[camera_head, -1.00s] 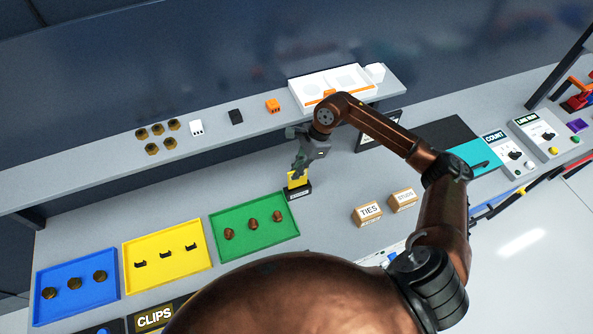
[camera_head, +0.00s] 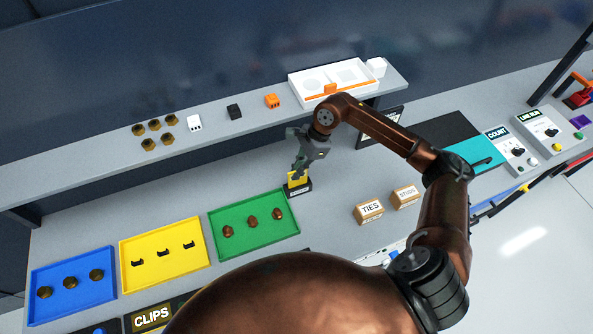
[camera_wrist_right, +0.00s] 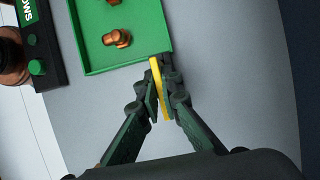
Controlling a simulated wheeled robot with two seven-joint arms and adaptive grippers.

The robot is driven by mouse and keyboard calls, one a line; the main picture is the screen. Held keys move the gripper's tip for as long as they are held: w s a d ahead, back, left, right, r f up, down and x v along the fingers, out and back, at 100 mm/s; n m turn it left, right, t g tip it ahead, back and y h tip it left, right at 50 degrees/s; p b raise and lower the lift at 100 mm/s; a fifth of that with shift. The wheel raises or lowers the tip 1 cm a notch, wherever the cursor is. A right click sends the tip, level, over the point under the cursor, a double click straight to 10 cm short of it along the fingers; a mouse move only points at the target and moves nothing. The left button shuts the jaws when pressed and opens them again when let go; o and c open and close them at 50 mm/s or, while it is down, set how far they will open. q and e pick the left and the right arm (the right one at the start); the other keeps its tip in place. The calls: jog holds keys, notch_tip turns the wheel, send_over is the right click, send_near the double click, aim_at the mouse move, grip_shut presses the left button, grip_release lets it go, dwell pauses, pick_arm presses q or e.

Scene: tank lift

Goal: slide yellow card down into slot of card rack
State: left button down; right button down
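The yellow card (camera_head: 298,180) stands upright at the small black card rack (camera_head: 299,191), behind the right corner of the green tray. Its lower edge is hidden, so I cannot tell how deep it sits in the slot. My right gripper (camera_head: 299,169) comes down from above and is shut on the card. In the right wrist view the card (camera_wrist_right: 159,88) is a thin yellow strip between the two fingertips (camera_wrist_right: 162,95). The rack is mostly hidden there. My left gripper is not in view.
The green tray (camera_head: 211,222) with brown parts lies close to the left of the rack. Yellow (camera_head: 128,281) and blue (camera_head: 37,312) trays lie further left. Labelled blocks, TIES (camera_head: 369,211) and another, stand to the right. A raised shelf (camera_head: 80,165) runs behind.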

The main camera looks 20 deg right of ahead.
aim_at(296, 186)
jog(key=shift+f+b, duration=1.25)
jog(key=shift+f, duration=0.3)
jog(key=c, duration=2.1)
grip_release()
jog(key=shift+r, duration=0.1)
jog(key=v, duration=1.2)
